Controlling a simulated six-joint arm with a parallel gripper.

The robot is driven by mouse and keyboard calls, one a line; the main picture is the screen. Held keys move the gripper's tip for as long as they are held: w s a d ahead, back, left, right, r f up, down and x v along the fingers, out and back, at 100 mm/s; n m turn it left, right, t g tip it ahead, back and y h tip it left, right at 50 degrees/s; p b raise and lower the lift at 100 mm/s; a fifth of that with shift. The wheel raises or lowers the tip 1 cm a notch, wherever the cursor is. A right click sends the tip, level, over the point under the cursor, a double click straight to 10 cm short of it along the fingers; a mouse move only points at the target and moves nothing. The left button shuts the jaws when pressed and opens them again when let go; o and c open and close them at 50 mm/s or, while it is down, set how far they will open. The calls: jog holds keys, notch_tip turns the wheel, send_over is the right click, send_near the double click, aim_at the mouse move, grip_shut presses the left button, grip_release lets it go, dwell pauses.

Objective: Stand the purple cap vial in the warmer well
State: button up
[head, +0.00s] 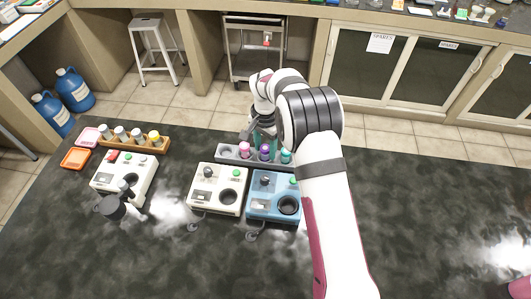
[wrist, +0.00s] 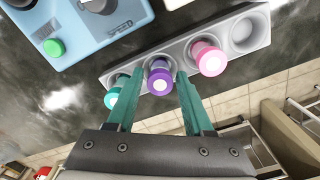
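The purple cap vial (head: 265,152) stands in a grey rack between a pink cap vial (head: 244,149) and a teal cap vial (head: 286,156). In the wrist view the purple cap (wrist: 159,80) lies between the two teal fingers of my gripper (wrist: 160,78). The fingers are open, one on each side, with a narrow gap to the cap. A cream device (head: 217,190) and a blue device (head: 274,196) each have a dark round well.
The grey rack (wrist: 232,62) has an empty hole at one end, beside the pink vial. A white device (head: 124,173) with a black-headed tool stands to the left, before a wooden rack (head: 152,145) of vials. The dark bench is clear in front and right.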

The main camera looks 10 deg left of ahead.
aim_at(265, 148)
jog(key=c, duration=0.7)
jog(key=shift+r, duration=3.8)
grip_shut()
jog(key=shift+s+a+f+n, duration=0.55)
jog(key=shift+s+a, duration=0.65)
jog(key=shift+s, duration=1.4)
jog(key=shift+s+a+f+n, duration=0.55)
jog(key=shift+s+a, duration=0.7)
jog(key=shift+s, duration=1.3)
jog(key=shift+s+a+f+n, duration=0.3)
jog(key=shift+s+a+n, duration=0.65)
jog(key=shift+s, duration=1.65)
